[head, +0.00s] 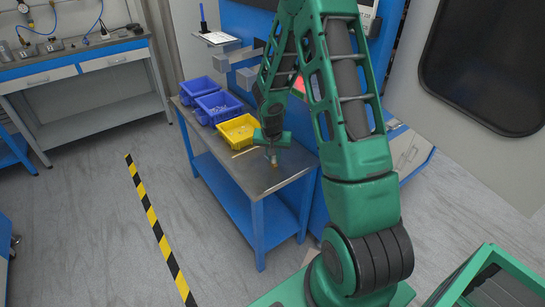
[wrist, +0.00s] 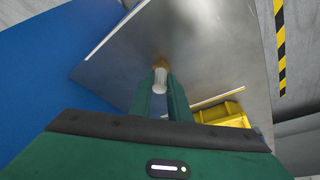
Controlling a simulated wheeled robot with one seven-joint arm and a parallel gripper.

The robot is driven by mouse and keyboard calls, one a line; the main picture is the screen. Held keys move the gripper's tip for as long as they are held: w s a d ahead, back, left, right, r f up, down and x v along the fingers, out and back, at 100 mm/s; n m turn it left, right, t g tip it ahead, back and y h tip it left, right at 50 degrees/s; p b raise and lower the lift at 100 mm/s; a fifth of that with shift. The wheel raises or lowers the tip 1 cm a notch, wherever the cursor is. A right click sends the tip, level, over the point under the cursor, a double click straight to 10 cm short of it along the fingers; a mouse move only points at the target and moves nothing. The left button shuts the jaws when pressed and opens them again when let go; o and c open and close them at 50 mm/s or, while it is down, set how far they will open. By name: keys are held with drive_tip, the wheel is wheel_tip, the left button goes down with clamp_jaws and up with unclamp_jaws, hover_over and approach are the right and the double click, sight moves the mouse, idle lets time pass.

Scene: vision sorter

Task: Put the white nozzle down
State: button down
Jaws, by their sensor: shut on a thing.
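The white nozzle (wrist: 160,79) is held between the two fingers of my gripper (wrist: 161,92) in the wrist view. A brownish tip (wrist: 160,62) shows beyond the fingertips. In the head view my gripper (head: 272,152) points down over the bare metal top of the blue-framed table (head: 261,181), to the right of the yellow bin. The nozzle is very small there and mostly hidden by the gripper. I cannot tell whether it touches the table top.
The yellow bin (head: 238,130) and two blue bins (head: 218,107) stand in a row towards the table's far end. A thin light strip (head: 244,153) lies near the yellow bin. The near part of the table top is clear. Yellow-black tape (head: 154,222) marks the floor.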

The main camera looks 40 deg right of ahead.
drive_tip(key=c, duration=1.7)
unclamp_jaws()
drive_tip(key=shift+o, duration=0.2)
